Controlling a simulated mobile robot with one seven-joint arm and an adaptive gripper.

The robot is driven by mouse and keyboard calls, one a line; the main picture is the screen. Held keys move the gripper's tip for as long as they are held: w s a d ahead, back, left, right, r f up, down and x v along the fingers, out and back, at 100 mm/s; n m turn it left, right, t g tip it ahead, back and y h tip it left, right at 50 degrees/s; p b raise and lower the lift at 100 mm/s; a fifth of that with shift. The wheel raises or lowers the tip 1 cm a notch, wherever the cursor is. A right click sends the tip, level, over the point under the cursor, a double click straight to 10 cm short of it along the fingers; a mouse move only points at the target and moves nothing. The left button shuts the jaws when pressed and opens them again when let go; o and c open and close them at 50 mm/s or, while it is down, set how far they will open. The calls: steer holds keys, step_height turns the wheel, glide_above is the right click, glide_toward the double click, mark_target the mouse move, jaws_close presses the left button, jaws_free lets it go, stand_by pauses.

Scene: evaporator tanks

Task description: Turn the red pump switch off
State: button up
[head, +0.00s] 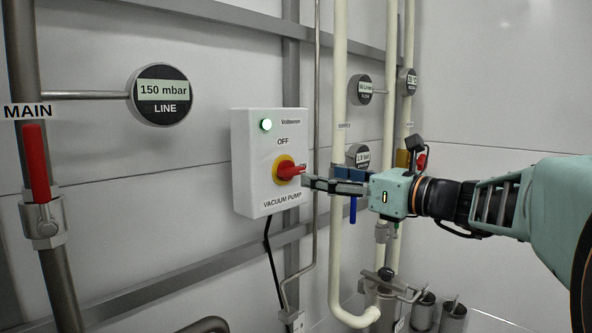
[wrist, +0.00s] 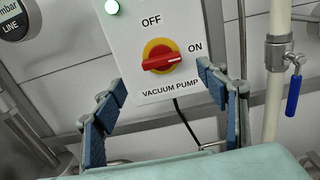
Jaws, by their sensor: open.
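The red pump switch (head: 287,170) is a rotary handle on a yellow disc, on the front of a white VACUUM PUMP box (head: 250,190). In the wrist view the red handle (wrist: 161,62) lies nearly level, its white mark toward the ON label at right. OFF is printed above it. A green lamp (head: 266,125) on the box is lit. My gripper (head: 308,183) is just right of the switch in the head view. In the wrist view my gripper (wrist: 160,88) is open, its blue-padded fingers spread either side of and below the handle, with nothing between them.
A 150 mbar LINE gauge (head: 161,95) and a MAIN pipe with a red lever (head: 37,162) are at left. Cream pipes (head: 338,230) and a blue-handled valve (wrist: 293,92) stand close right of the box. A black cable (head: 272,260) hangs below it.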

mark_target(296, 171)
steer(key=x, duration=0.8)
steer(key=shift+w+a+f+p, duration=0.1)
steer(key=shift+w+a+p, duration=0.1)
steer(key=shift+w+p, duration=0.1)
steer(key=c, duration=1.2)
